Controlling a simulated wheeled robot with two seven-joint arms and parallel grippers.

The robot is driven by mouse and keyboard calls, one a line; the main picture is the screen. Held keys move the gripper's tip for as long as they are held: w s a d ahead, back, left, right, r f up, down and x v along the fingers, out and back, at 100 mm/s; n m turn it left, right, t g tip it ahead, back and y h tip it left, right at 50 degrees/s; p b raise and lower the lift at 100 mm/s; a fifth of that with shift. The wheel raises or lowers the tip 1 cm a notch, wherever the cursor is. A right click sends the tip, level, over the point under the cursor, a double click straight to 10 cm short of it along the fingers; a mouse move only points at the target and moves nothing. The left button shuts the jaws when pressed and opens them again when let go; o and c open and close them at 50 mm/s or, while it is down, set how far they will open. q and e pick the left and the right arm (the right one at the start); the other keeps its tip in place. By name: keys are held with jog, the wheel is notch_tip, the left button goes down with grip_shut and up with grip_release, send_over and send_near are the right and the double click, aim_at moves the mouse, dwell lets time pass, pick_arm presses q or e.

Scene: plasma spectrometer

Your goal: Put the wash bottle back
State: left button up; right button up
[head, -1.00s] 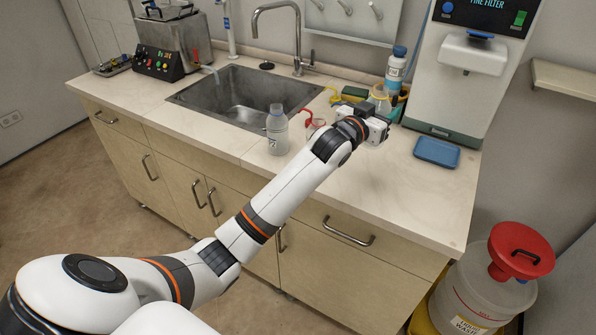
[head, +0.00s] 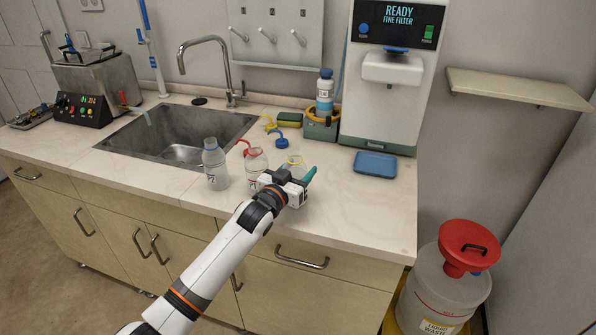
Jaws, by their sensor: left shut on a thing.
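My left gripper (head: 290,183) is over the front of the counter. It is shut on a clear bottle (head: 294,162) with a yellow ring near its top; the gripper hides its lower part. A teal piece sticks out at the gripper's right side; I cannot tell what it belongs to. A clear bottle with a red spout (head: 255,162) stands just left of the gripper. A clear bottle with a grey cap (head: 215,168) stands further left. Behind are a yellow spout (head: 268,123) and a blue spout (head: 278,139). My right gripper is not in view.
A bottle with a blue cap (head: 325,92) stands in a green holder (head: 320,128) beside the white filter machine (head: 388,100). A blue tray (head: 375,164) lies in front of the machine. The sink (head: 180,135) is at the left.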

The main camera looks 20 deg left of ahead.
pick_arm(q)
jog(key=shift+f, duration=0.15)
jog(key=o, duration=1.3)
jog(key=shift+s, duration=0.15)
jog(key=v, duration=1.1)
jog(key=shift+s+a+b, duration=0.2)
jog(key=shift+s+b, duration=0.15)
jog(key=shift+s, duration=0.05)
